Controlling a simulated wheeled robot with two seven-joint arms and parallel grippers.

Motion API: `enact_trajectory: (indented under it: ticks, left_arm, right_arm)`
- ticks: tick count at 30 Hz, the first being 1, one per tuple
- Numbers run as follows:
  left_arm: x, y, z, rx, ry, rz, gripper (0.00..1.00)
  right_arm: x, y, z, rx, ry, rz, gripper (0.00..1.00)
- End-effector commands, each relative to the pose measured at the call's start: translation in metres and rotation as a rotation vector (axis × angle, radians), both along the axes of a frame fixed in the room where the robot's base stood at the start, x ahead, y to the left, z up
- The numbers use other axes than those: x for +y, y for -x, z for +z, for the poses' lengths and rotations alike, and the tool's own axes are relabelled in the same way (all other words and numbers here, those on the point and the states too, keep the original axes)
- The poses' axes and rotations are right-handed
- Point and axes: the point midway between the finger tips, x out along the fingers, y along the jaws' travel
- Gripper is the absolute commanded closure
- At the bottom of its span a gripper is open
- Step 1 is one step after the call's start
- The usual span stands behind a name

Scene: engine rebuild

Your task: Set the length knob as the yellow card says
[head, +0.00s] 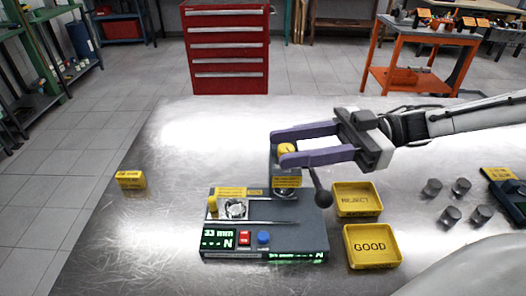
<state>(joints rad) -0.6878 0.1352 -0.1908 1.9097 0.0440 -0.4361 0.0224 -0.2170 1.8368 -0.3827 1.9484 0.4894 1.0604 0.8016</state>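A dark grey test machine (290,228) stands on the metal table. Its green display (218,239) appears to read 33 mm, with an N below. A second, small yellow knob (212,206) is at the machine's left. A yellow card (130,180) stands at the table's left; its text is too small to read. My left gripper is not in view.
A black-ended lever (322,197) hangs just below my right gripper. Yellow REJECT (356,212) and GOOD (371,261) trays lie right of the machine, with several grey cylinders (451,215) beyond. Red (244,239) and blue (263,237) buttons are on the front. The table's left is mostly clear.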

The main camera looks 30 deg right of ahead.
Motion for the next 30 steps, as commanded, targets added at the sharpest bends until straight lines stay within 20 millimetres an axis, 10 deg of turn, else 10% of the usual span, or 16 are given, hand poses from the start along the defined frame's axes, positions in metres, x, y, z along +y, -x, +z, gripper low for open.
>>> enact_trajectory:
  ticks: [12, 24, 30]
  left_arm:
    - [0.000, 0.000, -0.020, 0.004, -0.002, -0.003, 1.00]
    - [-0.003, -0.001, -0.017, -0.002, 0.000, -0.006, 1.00]
    - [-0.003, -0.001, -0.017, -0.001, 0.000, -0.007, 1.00]
  right_arm:
    - [0.045, -0.015, -0.002, 0.001, 0.002, 0.001, 0.60]
    - [0.050, -0.017, 0.000, -0.001, 0.003, -0.001, 0.60]
    - [0.050, -0.017, 0.000, -0.001, 0.003, 0.000, 0.93]
